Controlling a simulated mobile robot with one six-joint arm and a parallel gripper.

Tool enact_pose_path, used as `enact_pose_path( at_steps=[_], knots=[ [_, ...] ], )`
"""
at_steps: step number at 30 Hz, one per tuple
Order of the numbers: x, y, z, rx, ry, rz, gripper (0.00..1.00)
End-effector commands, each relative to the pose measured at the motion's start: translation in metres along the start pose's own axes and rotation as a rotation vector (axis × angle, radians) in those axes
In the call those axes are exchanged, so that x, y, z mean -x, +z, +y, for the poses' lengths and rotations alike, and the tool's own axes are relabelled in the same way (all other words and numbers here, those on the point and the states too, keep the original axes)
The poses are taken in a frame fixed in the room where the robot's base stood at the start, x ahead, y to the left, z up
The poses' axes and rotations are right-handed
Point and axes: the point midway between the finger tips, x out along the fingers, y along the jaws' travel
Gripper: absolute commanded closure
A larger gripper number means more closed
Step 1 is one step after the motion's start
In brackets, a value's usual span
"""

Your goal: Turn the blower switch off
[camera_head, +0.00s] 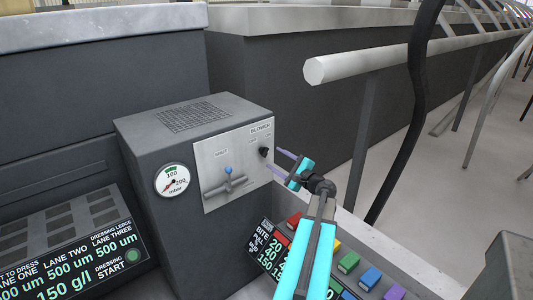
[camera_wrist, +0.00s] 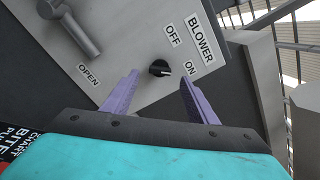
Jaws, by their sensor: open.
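The blower switch is a small black rotary knob (camera_head: 263,152) on the light panel of the grey box, under the BLOWER label. In the wrist view the knob (camera_wrist: 159,68) has a white pointer mark on its right side, towards the ON label (camera_wrist: 190,68). The OFF label (camera_wrist: 173,36) is above and slightly right of the knob. My gripper (camera_head: 275,159) is open, with its purple fingers close to the panel just right of the knob in the head view. In the wrist view my gripper (camera_wrist: 160,79) has the knob between its fingertips, without visible contact.
A lever with a blue knob (camera_head: 228,170) is left of the switch; its handle (camera_wrist: 80,35) shows in the wrist view. A pressure gauge (camera_head: 172,180) is further left. Coloured buttons (camera_head: 348,261) are below. A thick rail (camera_head: 370,62) and a black cable (camera_head: 412,100) are at right.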

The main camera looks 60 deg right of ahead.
Motion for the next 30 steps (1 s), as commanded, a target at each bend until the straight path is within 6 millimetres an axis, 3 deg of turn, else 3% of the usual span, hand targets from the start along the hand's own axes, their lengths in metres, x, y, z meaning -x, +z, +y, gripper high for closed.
enact_pose_path(
  at_steps=[6,15,30],
  knots=[
    [-0.033,0.0,-0.002,0.0,0.0,-0.001,0.47],
    [-0.065,-0.001,-0.002,-0.001,-0.001,0.0,0.47],
    [-0.073,-0.001,-0.001,0.0,-0.002,0.002,0.49]
  ],
)
